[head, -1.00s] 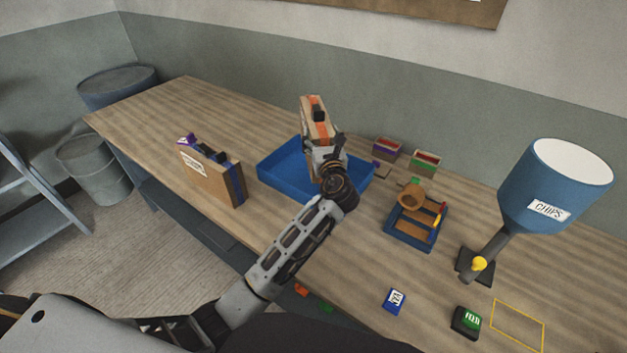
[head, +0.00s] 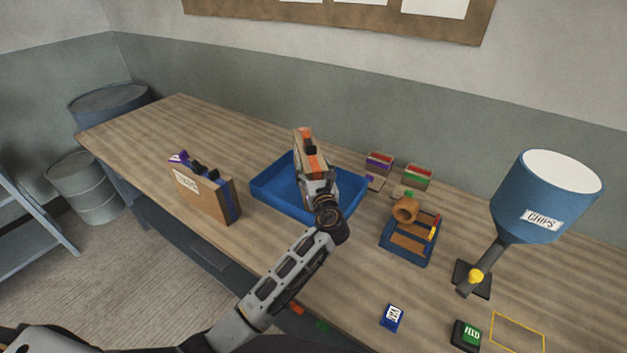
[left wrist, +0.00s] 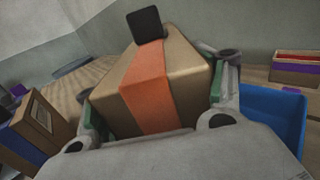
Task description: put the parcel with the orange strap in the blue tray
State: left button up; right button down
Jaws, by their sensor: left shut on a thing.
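The parcel with the orange strap (head: 311,155) is a brown box with an orange band and a black handle on top. My left gripper (head: 317,180) is shut on it and holds it over the blue tray (head: 265,189). The gripper and arm hide part of the tray. In the left wrist view the parcel (left wrist: 185,82) sits between the two fingers of my gripper (left wrist: 155,115), and the tray (left wrist: 273,115) shows at the right. Whether the parcel touches the tray floor I cannot tell. My right gripper is out of view.
A brown parcel with a blue-purple strap (head: 205,193) stands left of the tray. The table's far left is clear.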

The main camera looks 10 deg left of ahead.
pick_arm(q)
jog(key=shift+r, duration=0.1)
notch_tip(320, 180, down, 4)
jog(key=shift+r, duration=0.15)
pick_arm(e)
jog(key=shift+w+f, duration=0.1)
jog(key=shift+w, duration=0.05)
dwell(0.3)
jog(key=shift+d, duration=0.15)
pick_arm(q)
jog(key=o, duration=2)
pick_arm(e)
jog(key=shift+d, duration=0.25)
pick_arm(q)
jog(key=shift+s, duration=0.15)
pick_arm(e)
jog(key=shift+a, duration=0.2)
